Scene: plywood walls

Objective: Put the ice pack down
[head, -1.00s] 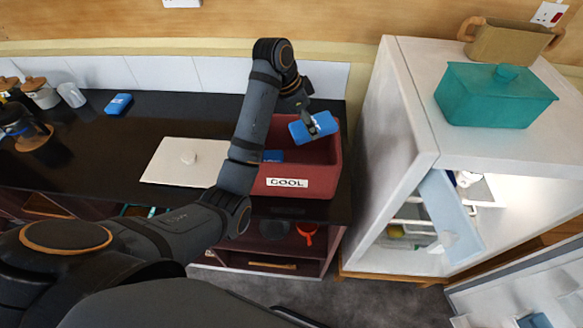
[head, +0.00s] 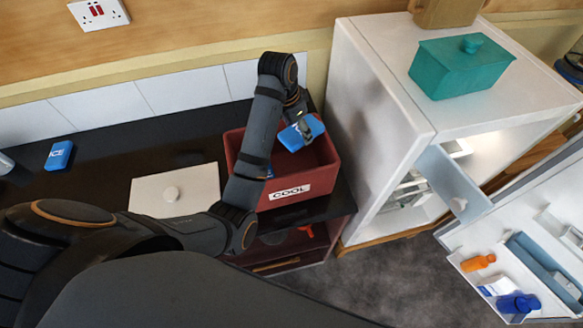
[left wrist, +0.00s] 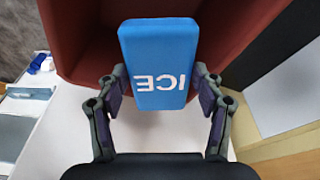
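My left gripper (head: 300,122) is shut on a blue ice pack (head: 305,134), holding it over the red box (head: 305,190) labelled "COOL". In the left wrist view, the ice pack (left wrist: 158,65) sits between the two fingers (left wrist: 160,95), its "ICE" lettering facing the camera, with the red box wall (left wrist: 85,45) behind it. A sliver of another blue pack shows inside the box, mostly hidden by my arm. A further blue ice pack (head: 59,155) lies on the dark counter at the left. My right gripper is out of view.
A white fridge (head: 375,120) stands close on the right, with a teal lidded container (head: 462,66) on top. Its open door holds bottles and bins. Dark counter is free between lid and left pack.

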